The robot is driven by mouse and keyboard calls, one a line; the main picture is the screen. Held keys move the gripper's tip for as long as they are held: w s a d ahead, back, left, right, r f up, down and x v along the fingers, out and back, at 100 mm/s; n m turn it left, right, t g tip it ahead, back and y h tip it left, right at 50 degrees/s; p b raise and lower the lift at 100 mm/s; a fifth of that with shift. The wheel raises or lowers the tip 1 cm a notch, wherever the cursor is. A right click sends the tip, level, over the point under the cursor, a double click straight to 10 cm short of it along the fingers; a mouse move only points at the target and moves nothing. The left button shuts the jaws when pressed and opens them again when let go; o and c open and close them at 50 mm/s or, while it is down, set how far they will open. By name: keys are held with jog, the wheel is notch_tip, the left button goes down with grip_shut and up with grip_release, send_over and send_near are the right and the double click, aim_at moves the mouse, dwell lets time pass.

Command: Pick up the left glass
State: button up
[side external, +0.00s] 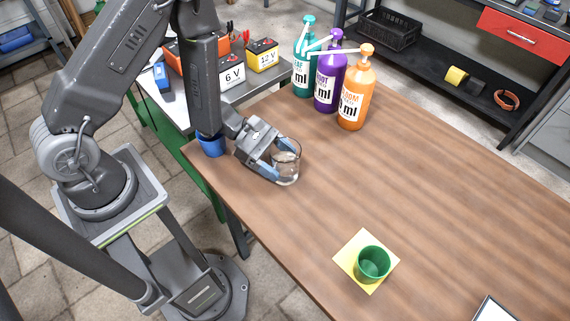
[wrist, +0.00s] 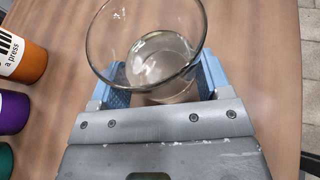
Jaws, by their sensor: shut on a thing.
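A clear glass (side external: 286,161) is at the far left part of the wooden table (side external: 400,165). My gripper (side external: 273,161) is shut on it, with the blue fingers on either side of its wall. In the wrist view the glass (wrist: 148,45) stands between the blue fingers (wrist: 160,85), its round rim toward the camera and its base showing inside. I cannot tell whether its base touches the table. A green cup (side external: 372,264) stands on a yellow square (side external: 345,255) toward the front of the table.
A blue cup (side external: 212,146) stands just left of my gripper, partly hidden by my arm. Teal (side external: 303,62), purple (side external: 329,82) and orange (side external: 355,95) pump bottles stand at the back edge. The middle of the table is clear.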

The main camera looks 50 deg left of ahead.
aim_at(280, 149)
jog(key=shift+r, duration=0.15)
jog(key=shift+r, duration=1.95)
jog(key=w+r+v, duration=0.2)
jog(key=v, duration=1.1)
